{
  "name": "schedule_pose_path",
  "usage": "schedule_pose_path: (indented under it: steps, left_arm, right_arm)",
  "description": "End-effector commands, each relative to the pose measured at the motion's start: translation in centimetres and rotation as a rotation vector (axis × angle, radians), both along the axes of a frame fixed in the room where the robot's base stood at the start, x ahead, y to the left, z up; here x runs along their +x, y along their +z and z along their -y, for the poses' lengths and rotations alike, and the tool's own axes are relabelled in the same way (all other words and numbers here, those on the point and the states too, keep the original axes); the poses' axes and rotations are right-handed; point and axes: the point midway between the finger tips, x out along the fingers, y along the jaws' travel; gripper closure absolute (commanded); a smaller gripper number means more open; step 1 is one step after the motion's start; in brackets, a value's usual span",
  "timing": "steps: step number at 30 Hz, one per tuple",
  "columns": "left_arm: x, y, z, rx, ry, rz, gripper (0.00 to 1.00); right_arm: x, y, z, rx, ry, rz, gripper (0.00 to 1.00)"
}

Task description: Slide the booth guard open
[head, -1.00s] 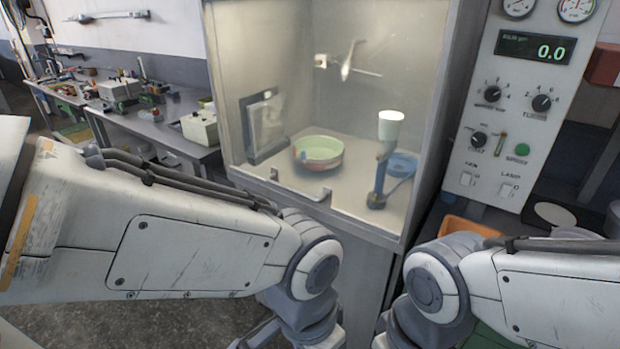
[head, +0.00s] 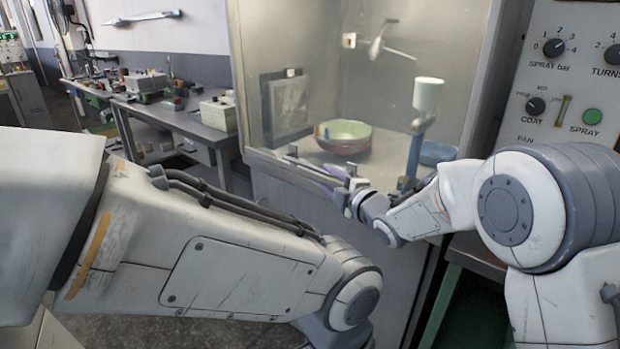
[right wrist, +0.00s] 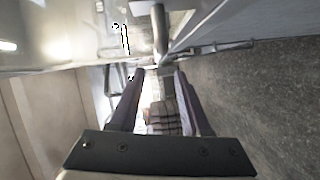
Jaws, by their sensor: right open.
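The booth guard (head: 300,45) is a hazy, see-through panel across the front of the spray booth. It looks closed, with a grey frame along its lower edge. My right gripper (head: 318,168) is open at this lower edge, in front of the panel. The guard's small handle is largely hidden by the gripper in the head view. In the right wrist view, my open fingers (right wrist: 160,80) point towards a grey bar (right wrist: 159,30), probably the handle. I cannot tell whether they touch it. My left arm shows in the head view, but its gripper does not.
Behind the guard are a green and reddish bowl (head: 343,134), a white cup on a blue stand (head: 427,95) and a spray nozzle (head: 377,45). A control panel (head: 575,75) stands at the right. A cluttered workbench (head: 180,118) is at the left.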

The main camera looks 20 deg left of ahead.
Motion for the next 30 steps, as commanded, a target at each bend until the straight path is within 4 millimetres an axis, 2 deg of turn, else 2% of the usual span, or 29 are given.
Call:
schedule_pose_path:
  steps: [5, 18, 24, 30]
  left_arm:
    - [0.0, 0.3, 0.0, -0.001, 0.000, 0.001, 0.50]
    - [0.0, 1.4, 0.0, -0.001, 0.000, 0.001, 0.50]
    - [0.0, 1.6, 0.0, 0.000, 0.000, 0.000, 0.50]
    - [0.0, 1.6, 0.0, 0.000, 0.000, 0.000, 0.50]
  right_arm:
    - [1.1, 0.1, -1.2, 0.002, 0.009, 0.021, 0.53]
    - [5.8, -0.6, -6.5, 0.002, 0.008, 0.016, 0.53]
    - [6.8, -0.7, -7.5, 0.001, 0.007, 0.016, 0.53]
    - [7.0, -0.8, -7.8, 0.003, 0.006, 0.015, 0.53]
